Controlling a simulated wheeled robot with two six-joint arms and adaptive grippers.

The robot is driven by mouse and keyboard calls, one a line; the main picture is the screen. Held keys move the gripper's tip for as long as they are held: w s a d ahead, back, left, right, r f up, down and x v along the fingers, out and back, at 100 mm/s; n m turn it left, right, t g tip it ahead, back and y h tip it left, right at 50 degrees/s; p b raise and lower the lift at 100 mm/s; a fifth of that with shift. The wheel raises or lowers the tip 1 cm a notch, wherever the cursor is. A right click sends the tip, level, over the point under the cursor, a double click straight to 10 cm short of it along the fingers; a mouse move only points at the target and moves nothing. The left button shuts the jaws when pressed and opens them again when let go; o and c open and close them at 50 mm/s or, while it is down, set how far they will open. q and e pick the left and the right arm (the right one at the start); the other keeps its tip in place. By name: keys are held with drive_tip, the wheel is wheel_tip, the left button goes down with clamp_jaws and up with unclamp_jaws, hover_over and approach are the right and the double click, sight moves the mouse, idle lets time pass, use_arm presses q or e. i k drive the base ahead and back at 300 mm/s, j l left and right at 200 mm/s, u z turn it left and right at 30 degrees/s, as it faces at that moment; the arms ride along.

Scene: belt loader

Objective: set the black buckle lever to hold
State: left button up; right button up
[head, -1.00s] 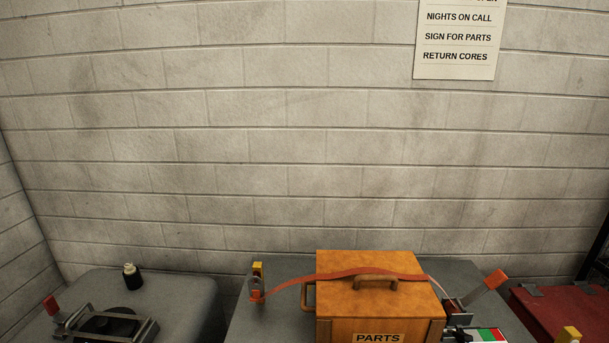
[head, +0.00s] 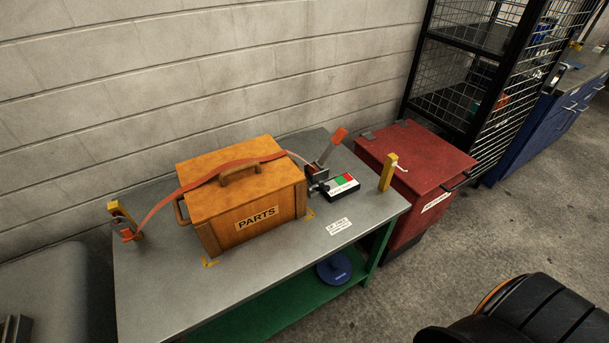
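A metal ratchet buckle (head: 318,176) sits on the grey bench at the right end of the orange wooden PARTS box (head: 240,205). A lever with an orange-red grip (head: 338,136) rises from it, tilted up and to the right. I cannot make out a separate black lever at this size. A black block (head: 341,192) with a green, white and red face lies beside the buckle. An orange strap (head: 205,178) runs over the box from a yellow-topped anchor (head: 121,212) at the left to the buckle side. Neither of my grippers is in view.
The grey bench top (head: 260,270) is clear in front of the box. A yellow post (head: 388,172) stands at its right end. A red cabinet (head: 425,165) is close by on the right, with a black mesh cage (head: 490,90) behind. A blue disc (head: 334,268) lies on the green lower shelf.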

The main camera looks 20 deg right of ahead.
sight(322, 188)
drive_tip(key=i+l+z, duration=0.1)
drive_tip(key=z, duration=0.3)
drive_tip(key=i+l+z, duration=0.2)
drive_tip(key=z, duration=0.2)
